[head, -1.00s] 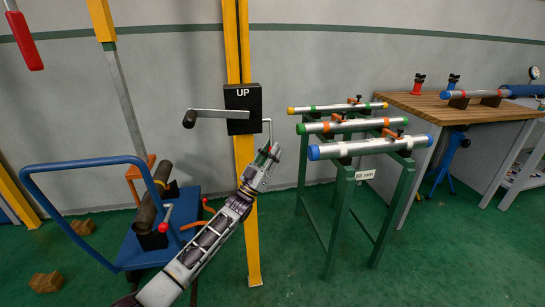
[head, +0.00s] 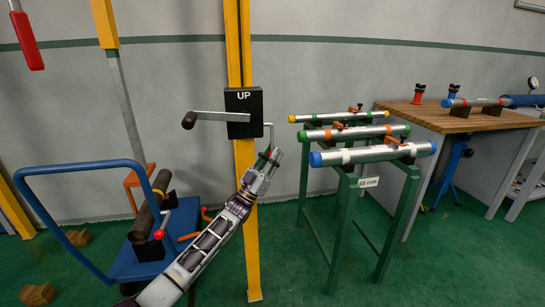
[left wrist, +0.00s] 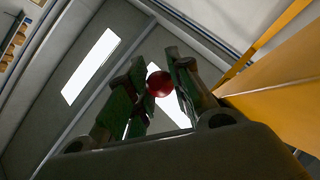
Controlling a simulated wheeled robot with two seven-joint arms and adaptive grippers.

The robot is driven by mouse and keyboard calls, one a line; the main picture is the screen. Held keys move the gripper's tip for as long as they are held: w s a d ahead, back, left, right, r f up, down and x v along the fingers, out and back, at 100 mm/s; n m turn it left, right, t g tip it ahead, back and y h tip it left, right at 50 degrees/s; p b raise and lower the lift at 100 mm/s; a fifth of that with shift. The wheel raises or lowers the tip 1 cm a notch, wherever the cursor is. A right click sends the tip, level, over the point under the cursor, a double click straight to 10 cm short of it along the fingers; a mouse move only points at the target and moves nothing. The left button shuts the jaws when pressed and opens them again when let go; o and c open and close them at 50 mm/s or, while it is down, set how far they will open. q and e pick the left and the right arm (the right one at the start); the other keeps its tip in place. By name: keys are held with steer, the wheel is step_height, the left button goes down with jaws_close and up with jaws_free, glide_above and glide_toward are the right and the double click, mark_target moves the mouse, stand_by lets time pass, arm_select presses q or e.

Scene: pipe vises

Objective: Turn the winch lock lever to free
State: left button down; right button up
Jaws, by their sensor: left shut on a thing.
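The winch is a black box (head: 243,112) marked UP on a yellow post (head: 243,200) in the head view. A crank handle with a black grip (head: 190,120) sticks out to its left. The lock lever is a thin grey rod (head: 271,135) at the box's right side, hanging down. My left gripper (head: 270,157) is at the lever's lower end, just right of the post. In the left wrist view, the lever's red ball knob (left wrist: 159,83) sits between the green-padded fingers, which are shut on it. The fingers partly hide the knob. My right gripper is not in view.
A blue cart (head: 150,255) carrying a dark pipe (head: 150,207) stands left of my arm. A green rack (head: 345,225) holding several pipes stands close on the right. A wooden-topped bench (head: 440,118) is farther right. Green floor between post and rack is clear.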

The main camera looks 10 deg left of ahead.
arm_select(q)
steer(key=shift+d+f, duration=0.1)
steer(key=c, duration=1.2)
jaws_free()
steer(key=shift+c, duration=0.2)
steer(key=shift+s, duration=0.1)
steer(key=v, duration=1.2)
